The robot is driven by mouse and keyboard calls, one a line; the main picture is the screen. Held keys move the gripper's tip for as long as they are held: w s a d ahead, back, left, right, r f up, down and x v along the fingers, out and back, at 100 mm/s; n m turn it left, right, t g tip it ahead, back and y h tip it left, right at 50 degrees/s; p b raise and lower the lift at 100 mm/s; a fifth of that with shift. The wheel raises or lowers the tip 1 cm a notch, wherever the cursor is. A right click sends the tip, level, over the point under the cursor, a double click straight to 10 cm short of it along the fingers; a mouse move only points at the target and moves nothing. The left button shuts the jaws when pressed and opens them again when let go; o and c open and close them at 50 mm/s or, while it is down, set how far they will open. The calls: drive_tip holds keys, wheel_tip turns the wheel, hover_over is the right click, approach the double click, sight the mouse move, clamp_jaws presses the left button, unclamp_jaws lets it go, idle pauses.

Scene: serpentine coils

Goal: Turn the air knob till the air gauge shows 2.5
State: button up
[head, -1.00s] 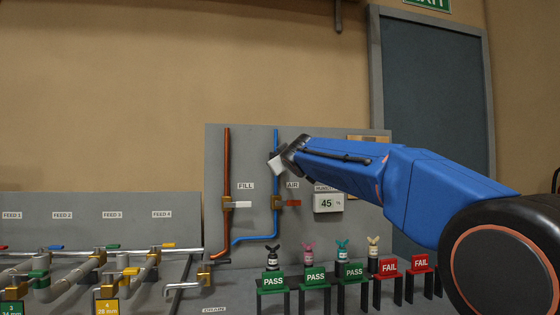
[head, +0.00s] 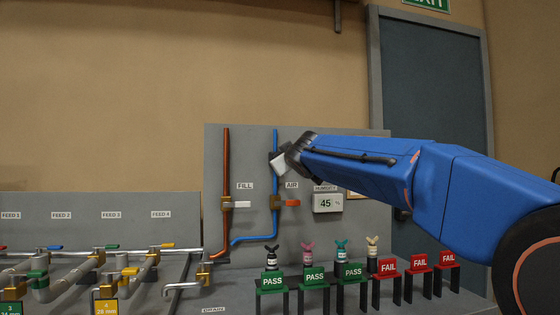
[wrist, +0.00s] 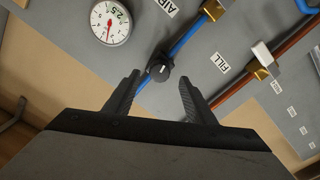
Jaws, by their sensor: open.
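The air knob (wrist: 160,68) is a small black round knob with a pale pointer mark, on the blue pipe (wrist: 183,42) in the wrist view. My gripper (wrist: 160,78) is open, with one finger on each side of the knob and its tips near it; I see gaps, so it is not gripping. The air gauge (wrist: 111,22) is a white round dial with a red needle and the figure 2.5 on it; its exact reading is too small to tell.
An AIR valve with a red lever (head: 291,203) and a FILL valve with a white lever (head: 237,204) sit below on the panel. A humidity display (head: 327,203) reads 45. Small figures stand among PASS and FAIL signs (head: 314,275) in front. Feed pipes (head: 90,265) lie left.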

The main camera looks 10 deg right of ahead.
drive_tip(key=s, duration=1.2)
drive_tip(key=shift+s, duration=0.1)
